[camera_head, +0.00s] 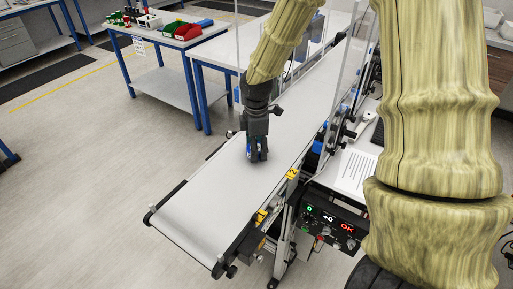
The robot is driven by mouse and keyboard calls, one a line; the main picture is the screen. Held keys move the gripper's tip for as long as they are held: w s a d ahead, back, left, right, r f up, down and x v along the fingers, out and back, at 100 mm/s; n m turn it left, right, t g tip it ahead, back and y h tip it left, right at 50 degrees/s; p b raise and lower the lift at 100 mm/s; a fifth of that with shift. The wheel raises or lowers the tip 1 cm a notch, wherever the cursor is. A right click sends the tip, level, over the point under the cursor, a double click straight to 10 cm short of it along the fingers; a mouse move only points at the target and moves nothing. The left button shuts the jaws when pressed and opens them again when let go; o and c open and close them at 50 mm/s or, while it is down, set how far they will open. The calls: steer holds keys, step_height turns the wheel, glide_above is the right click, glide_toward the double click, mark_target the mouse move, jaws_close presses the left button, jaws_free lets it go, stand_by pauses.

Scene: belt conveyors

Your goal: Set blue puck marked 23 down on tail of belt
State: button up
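My gripper (257,157) points down over the middle of the pale grey belt (205,205), with its fingertips close to the belt surface. A small blue piece, the blue puck (249,149), shows between the dark fingers, which are closed around it. The fingers hide most of the puck, and its marking cannot be read. I cannot tell whether the puck touches the belt. The near end of the belt, at the lower left, is bare.
A control box (328,222) with lit displays and a paper sheet (356,173) sit right of the belt. A blue-legged table (165,42) with red and green bins (187,31) stands at the back left. Floor left of the belt is clear.

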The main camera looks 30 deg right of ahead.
steer(key=shift+f, duration=0.55)
steer(key=shift+f, duration=0.1)
steer(key=o, duration=1)
steer(key=shift+o, duration=0.2)
step_height(320, 180, up, 12)
steer(key=b, duration=0.3)
